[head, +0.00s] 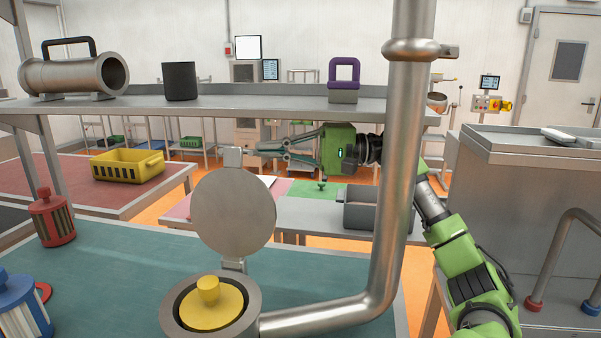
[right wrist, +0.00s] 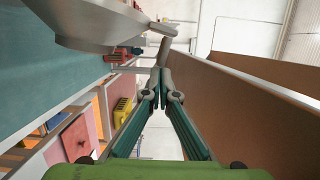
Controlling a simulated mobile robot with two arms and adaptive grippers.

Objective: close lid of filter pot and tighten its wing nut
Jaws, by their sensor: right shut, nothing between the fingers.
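The filter pot (head: 168,318) is a round metal pot at the bottom of the head view, joined to a pipe. A yellow filter (head: 212,305) with a knob sits inside it. Its round metal lid (head: 233,212) stands open, upright on the hinge behind the pot, with a tab (head: 232,158) on top. My right gripper (head: 262,148) is shut and empty, its fingertips close to the right of the tab. In the right wrist view the fingertips (right wrist: 163,52) point at the tab (right wrist: 160,28) by the lid (right wrist: 90,22); contact is unclear. I cannot make out the wing nut.
A thick metal pipe (head: 400,170) rises right of the pot, in front of my right arm. A shelf (head: 250,100) crosses behind. A red filter (head: 52,217) and a blue filter (head: 22,305) stand at the left of the teal table top (head: 120,265).

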